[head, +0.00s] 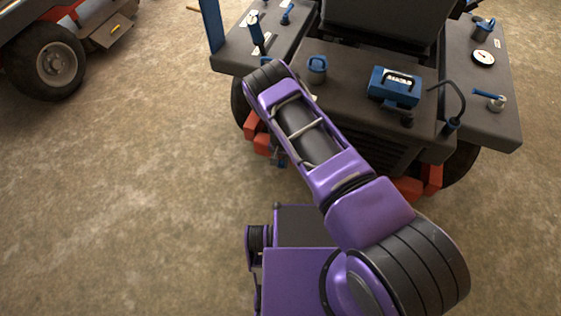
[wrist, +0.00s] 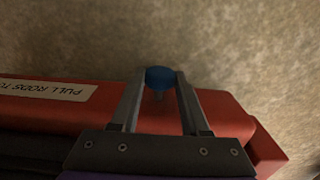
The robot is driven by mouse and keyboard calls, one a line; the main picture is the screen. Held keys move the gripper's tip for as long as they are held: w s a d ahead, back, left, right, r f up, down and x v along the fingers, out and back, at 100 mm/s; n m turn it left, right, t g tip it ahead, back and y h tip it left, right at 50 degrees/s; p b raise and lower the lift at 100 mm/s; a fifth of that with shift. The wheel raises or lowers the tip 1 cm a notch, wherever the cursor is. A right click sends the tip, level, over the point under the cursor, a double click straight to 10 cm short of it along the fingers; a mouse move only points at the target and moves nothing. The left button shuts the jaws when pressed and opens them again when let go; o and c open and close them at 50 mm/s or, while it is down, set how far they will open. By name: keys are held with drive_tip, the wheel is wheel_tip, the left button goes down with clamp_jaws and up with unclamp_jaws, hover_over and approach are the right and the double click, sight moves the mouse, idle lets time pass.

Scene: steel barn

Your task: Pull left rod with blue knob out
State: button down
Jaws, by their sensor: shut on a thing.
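In the wrist view, the blue knob (wrist: 160,76) sits between the tips of my gripper (wrist: 160,82). The two grey fingers are shut on it, one on each side. How far the rod stands out is hard to tell. In the head view, my purple arm reaches to the machine's front left, and my gripper is mostly hidden behind it at the red bumper (head: 258,137).
A white label (wrist: 48,89) reading "PULL RODS TO" lies on the bumper. The dark machine's top (head: 350,75) carries a blue box (head: 394,87), a blue cap (head: 317,65) and several levers. Concrete floor (head: 130,190) there is clear.

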drive_tip(key=shift+s+a+p, duration=0.15)
drive_tip(key=shift+s+a, duration=0.1)
drive_tip(key=shift+s, duration=0.4)
drive_tip(key=shift+s+a+p, duration=0.2)
drive_tip(key=shift+s, duration=0.4)
drive_tip(key=shift+s+a+p, duration=0.15)
drive_tip(key=shift+s+a, duration=0.1)
drive_tip(key=shift+s, duration=0.4)
drive_tip(key=shift+c, duration=1.9)
unclamp_jaws()
wheel_tip(320, 180, up, 17)
drive_tip(key=p, duration=0.3)
drive_tip(key=shift+r, duration=0.2)
